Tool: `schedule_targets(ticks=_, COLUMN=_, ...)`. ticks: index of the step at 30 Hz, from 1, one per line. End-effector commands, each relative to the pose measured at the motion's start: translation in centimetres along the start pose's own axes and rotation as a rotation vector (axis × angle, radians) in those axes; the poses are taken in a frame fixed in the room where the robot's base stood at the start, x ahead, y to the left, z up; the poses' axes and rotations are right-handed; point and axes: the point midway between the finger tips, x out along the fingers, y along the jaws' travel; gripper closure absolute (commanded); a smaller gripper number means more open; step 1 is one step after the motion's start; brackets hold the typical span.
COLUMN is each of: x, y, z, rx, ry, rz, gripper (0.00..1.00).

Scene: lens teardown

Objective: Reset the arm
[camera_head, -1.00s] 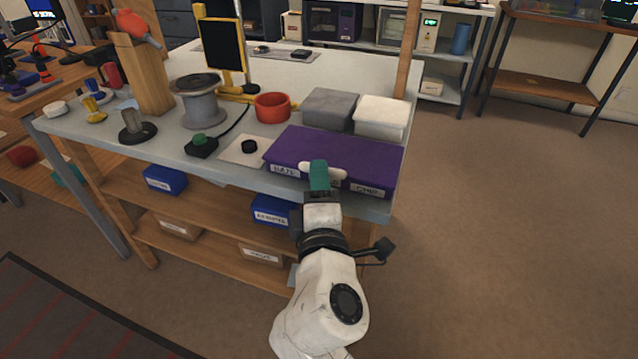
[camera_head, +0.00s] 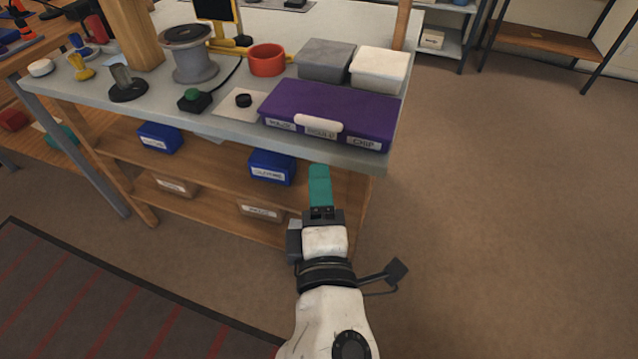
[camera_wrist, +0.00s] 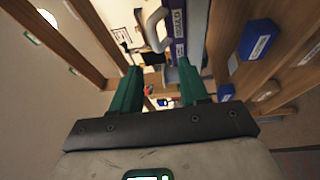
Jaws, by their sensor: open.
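My gripper (camera_head: 320,185) has green fingers and is in front of the workbench's front edge, below the top, in the head view. In the wrist view my gripper (camera_wrist: 158,88) shows two green fingers spread apart with nothing between them. The purple case (camera_head: 330,106) lies closed on the bench top at its front right corner, its white handle (camera_head: 318,124) facing me. My gripper is apart from the case and its handle. The handle also shows in the wrist view (camera_wrist: 153,32), beyond the fingers.
Blue bins (camera_head: 271,167) sit on the shelf below. The floor (camera_head: 500,200) at right is clear.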

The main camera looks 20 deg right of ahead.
Motion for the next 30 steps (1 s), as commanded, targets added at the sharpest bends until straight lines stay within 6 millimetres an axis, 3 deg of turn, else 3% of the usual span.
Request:
schedule_targets(ticks=10, x=0.1, y=-0.1, z=0.1, rx=0.001, ry=-0.001, rz=-0.002, gripper=0.56)
schedule_targets(ticks=14, x=0.5, y=-2.4, z=2.9, rx=0.085, ry=-0.066, rz=-0.094, gripper=0.56)
schedule_targets(ticks=20, x=-0.5, y=-11.3, z=11.7, rx=0.390, ry=-0.315, rz=-0.417, gripper=0.56)
schedule_targets(ticks=24, x=-4.4, y=-18.2, z=17.2, rx=0.633, ry=-0.537, rz=-0.676, gripper=0.56)
schedule_targets(ticks=27, x=-8.0, y=-21.9, z=19.7, rx=0.779, ry=-0.683, rz=-0.842, gripper=0.56)
schedule_targets(ticks=30, x=-11.4, y=-24.4, z=21.1, rx=0.891, ry=-0.802, rz=-0.979, gripper=0.56)
